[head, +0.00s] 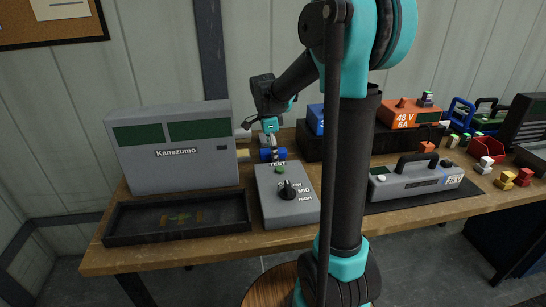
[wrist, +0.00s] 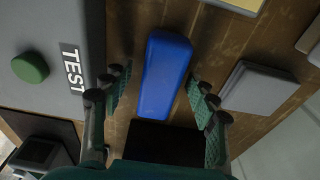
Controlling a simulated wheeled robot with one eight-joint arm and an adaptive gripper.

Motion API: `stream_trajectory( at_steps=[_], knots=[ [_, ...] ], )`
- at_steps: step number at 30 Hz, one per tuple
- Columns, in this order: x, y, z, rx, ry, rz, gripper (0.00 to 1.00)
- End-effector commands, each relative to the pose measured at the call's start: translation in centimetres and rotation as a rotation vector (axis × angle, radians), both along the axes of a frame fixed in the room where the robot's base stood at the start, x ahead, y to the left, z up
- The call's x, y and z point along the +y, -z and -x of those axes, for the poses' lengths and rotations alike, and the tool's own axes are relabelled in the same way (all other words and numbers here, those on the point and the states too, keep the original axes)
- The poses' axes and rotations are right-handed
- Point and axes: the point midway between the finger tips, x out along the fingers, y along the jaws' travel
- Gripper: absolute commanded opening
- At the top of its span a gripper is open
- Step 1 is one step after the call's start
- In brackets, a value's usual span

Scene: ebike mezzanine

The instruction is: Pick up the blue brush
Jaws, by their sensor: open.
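The blue brush (head: 266,156) lies on the wooden workbench, behind the grey TEST box (head: 284,208) and to the right of the grey Kanezumo machine (head: 180,165). In the wrist view the blue brush (wrist: 166,72) shows as a long blue block, with no bristles visible. My gripper (head: 271,141) is directly over the brush, pointing down. In the wrist view my gripper (wrist: 158,84) is open, with one finger pair on each side of the brush and visible gaps between. Its near end meets a dark shape at the bottom.
A black tray (head: 175,234) lies in front of the machine. A blue box (head: 315,119) and an orange 48 V box (head: 412,112) stand behind right. A grey handled case (head: 415,184) is further right. In the wrist view a grey block (wrist: 258,88) lies right of the fingers.

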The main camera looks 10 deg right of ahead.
Motion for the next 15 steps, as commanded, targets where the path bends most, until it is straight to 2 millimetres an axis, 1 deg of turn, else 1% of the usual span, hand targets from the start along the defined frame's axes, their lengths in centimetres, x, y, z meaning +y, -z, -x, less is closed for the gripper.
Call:
stream_trajectory(
  at_steps=[12,13,15],
  knots=[
    [0.00,0.23,0.00,0.000,0.000,0.000,0.59],
    [0.00,0.23,0.00,0.000,0.000,0.000,0.56],
    [0.00,0.23,0.00,0.000,0.000,0.000,0.47]
  ],
)
